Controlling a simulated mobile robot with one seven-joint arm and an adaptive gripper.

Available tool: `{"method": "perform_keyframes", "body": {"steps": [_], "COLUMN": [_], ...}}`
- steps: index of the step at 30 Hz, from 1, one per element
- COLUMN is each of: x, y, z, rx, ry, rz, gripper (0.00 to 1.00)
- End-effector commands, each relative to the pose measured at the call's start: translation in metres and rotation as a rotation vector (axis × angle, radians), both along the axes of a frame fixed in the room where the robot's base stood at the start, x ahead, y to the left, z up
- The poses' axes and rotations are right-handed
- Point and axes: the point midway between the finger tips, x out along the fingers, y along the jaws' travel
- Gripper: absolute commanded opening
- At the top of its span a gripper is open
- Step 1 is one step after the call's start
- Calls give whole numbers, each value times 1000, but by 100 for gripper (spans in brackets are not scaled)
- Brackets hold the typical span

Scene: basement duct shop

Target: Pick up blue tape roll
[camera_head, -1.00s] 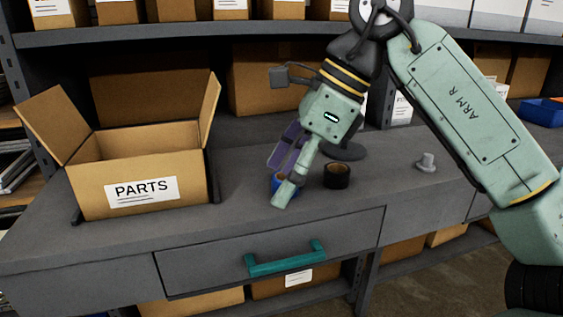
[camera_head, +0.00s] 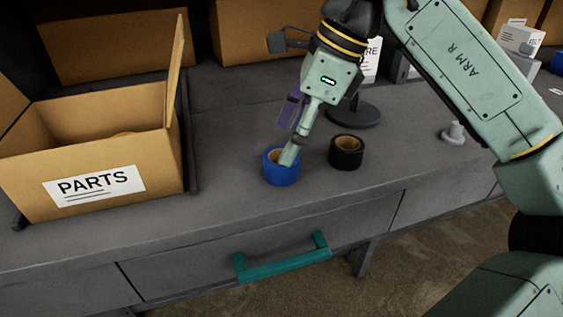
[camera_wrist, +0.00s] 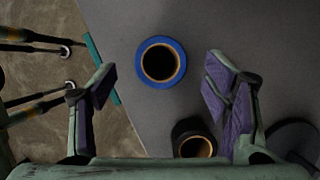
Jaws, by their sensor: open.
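The blue tape roll (camera_head: 281,174) lies flat on the grey workbench, near the front edge, with its round hole facing up. My gripper (camera_head: 291,133) is open and tilted above it; one finger overlaps the roll's rim in the head view, and I cannot tell whether it touches. In the wrist view the blue tape roll (camera_wrist: 140,62) shows whole, ahead of and between the lines of the two open purple-padded fingers of my gripper (camera_wrist: 165,85). Nothing is between the fingers.
A black tape roll (camera_head: 346,153) stands just right of the blue one and shows near the right finger in the wrist view (camera_wrist: 192,127). An open PARTS box (camera_head: 98,186) is at left. A teal drawer handle (camera_head: 283,258) juts from the front. A grey knob-like part (camera_head: 453,133) sits at right.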

Motion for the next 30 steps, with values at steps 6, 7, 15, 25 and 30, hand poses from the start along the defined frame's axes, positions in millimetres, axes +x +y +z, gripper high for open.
{"method": "perform_keyframes", "body": {"steps": [6,7,15,25,30], "x": [0,0,1,1,1], "y": [6,7,16,16,16], "z": [-24,-28,-51,-50,-50], "rx": [0,1,0,1,1], "ry": [2,1,1,0,0], "rz": [1,2,0,0,0], "gripper": [70,70,70,59,48]}}
